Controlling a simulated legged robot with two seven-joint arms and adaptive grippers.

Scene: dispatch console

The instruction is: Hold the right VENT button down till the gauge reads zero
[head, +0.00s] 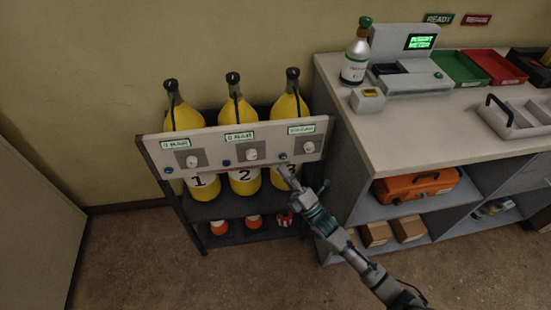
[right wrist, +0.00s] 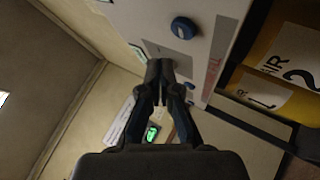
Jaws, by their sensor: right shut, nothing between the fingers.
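The white panel (head: 215,147) fronts a rack of three yellow cylinders. It has three displays, three pale knobs and blue buttons. The left display (head: 175,143) and the middle display (head: 239,136) seem to read 0 BAR; the right display (head: 301,129) is too small to read. The right blue button (head: 283,157) sits left of the right knob (head: 308,147). My right gripper (head: 286,174) is shut and empty, just below that button in the picture; contact cannot be told. In the right wrist view its fingertips (right wrist: 160,68) are beside a large blue button (right wrist: 184,28). My left gripper is out of view.
A counter (head: 400,130) stands right of the rack, with a bottle (head: 355,60), a device with a green screen (head: 420,42) and coloured trays on top. An orange case (head: 415,186) is on its shelf. Small orange-and-white items (head: 253,222) sit on the rack's lower shelf.

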